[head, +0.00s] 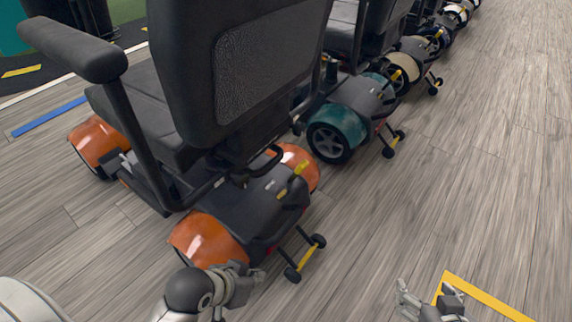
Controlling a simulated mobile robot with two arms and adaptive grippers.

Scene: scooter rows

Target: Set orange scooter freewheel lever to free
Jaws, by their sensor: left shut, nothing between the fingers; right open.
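The orange scooter (206,243) stands closest, seen from behind, with orange fenders and a black seat. A yellow lever (299,168) sticks up from the black rear cover, near the right orange fender. I cannot tell which setting it is in. My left gripper (259,276) is shut and empty, just behind the left rear fender and left of the scooter's rear anti-tip wheels. It appears apart from the lever. My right gripper (425,296) is open and empty at the lower right, over the floor, well away from the scooter.
A teal scooter (341,122) stands beyond the orange one, with a beige scooter (402,72) and several others in a row. The orange scooter's anti-tip wheels (306,257) jut out behind it. A yellow floor line (490,299) lies near my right gripper. The right-hand floor is clear.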

